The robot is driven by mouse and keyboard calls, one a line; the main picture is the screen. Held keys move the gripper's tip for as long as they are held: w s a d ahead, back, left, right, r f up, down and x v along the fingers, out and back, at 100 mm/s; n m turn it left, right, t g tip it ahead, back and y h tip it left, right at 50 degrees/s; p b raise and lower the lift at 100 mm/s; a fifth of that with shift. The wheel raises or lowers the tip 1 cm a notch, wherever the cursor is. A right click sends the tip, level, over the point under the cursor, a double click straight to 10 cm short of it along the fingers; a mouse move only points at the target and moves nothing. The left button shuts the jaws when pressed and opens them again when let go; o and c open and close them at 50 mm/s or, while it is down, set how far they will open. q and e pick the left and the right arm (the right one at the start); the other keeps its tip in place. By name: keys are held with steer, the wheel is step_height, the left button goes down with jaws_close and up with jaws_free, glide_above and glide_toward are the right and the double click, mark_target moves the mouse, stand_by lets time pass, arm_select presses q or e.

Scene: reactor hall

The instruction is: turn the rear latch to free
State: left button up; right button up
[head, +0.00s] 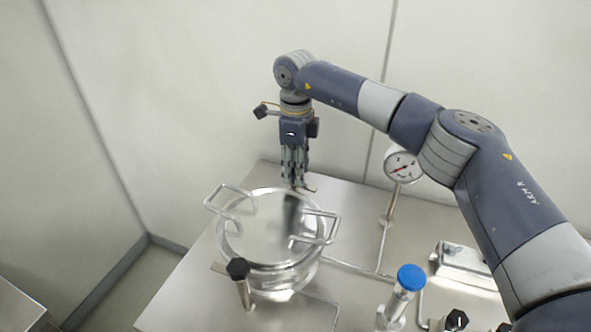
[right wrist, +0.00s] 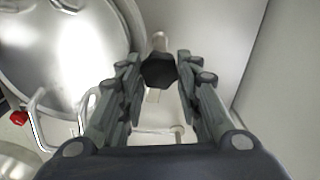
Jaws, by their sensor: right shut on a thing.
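The round steel vessel (head: 262,262) with a shiny lid and two wire handles stands on the steel bench. My right gripper (head: 295,184) points down behind the vessel's rear rim. It is shut on the black knob of the rear latch (right wrist: 158,71), which shows between the fingertips in the right wrist view. The fingers hide most of this latch in the head view, and I cannot tell which way it is turned. The front latch (head: 238,269), with a black knob on a metal post, stands at the vessel's near left side. My left gripper is not in view.
A pressure gauge (head: 402,165) on a post stands right of the vessel. A blue-capped cylinder (head: 410,278), black knobs and a metal block (head: 464,262) are at the right front. Pale walls stand close behind the bench.

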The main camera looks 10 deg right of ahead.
steer(key=shift+n, duration=0.6)
steer(key=shift+r, duration=0.1)
steer(key=o, duration=1)
steer(key=shift+o, duration=0.2)
step_height(320, 180, up, 12)
